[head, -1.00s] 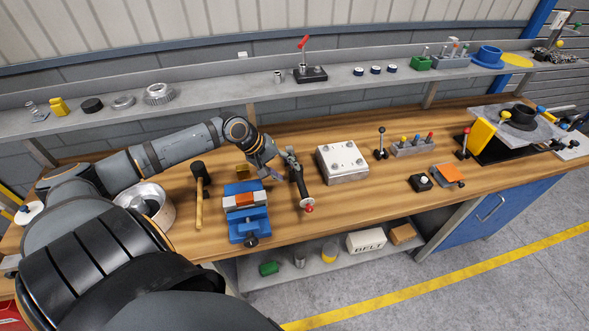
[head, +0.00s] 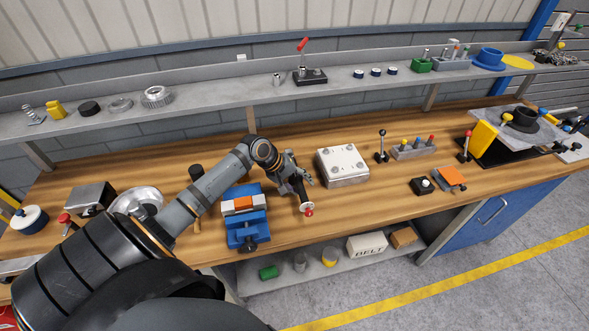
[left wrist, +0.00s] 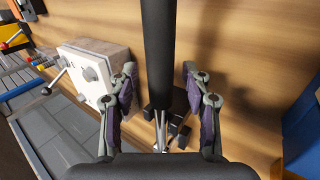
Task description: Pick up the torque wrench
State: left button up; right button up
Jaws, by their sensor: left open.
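The torque wrench is a dark tool with a black handle (left wrist: 158,50) and a red end knob. In the head view its red-tipped end (head: 307,209) shows on the wooden bench, just below my left gripper (head: 300,182), which hides much of the rest. In the left wrist view the handle runs between the two spread fingers of my left gripper (left wrist: 160,72), with gaps on both sides. The gripper is open and looks not to touch it. Thin metal parts show at the handle's lower end. My right gripper is not in view.
A blue vise (head: 247,232) stands close to the left of the wrench. A metal block with a white top (head: 342,162) stands close to its right. A shelf (head: 215,104) runs along the back. Bare bench lies in front of the metal block.

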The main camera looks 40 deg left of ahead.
pick_arm(q)
jog(key=shift+s, duration=0.1)
grip_shut()
jog(key=shift+r, duration=0.15)
dwell(0.3)
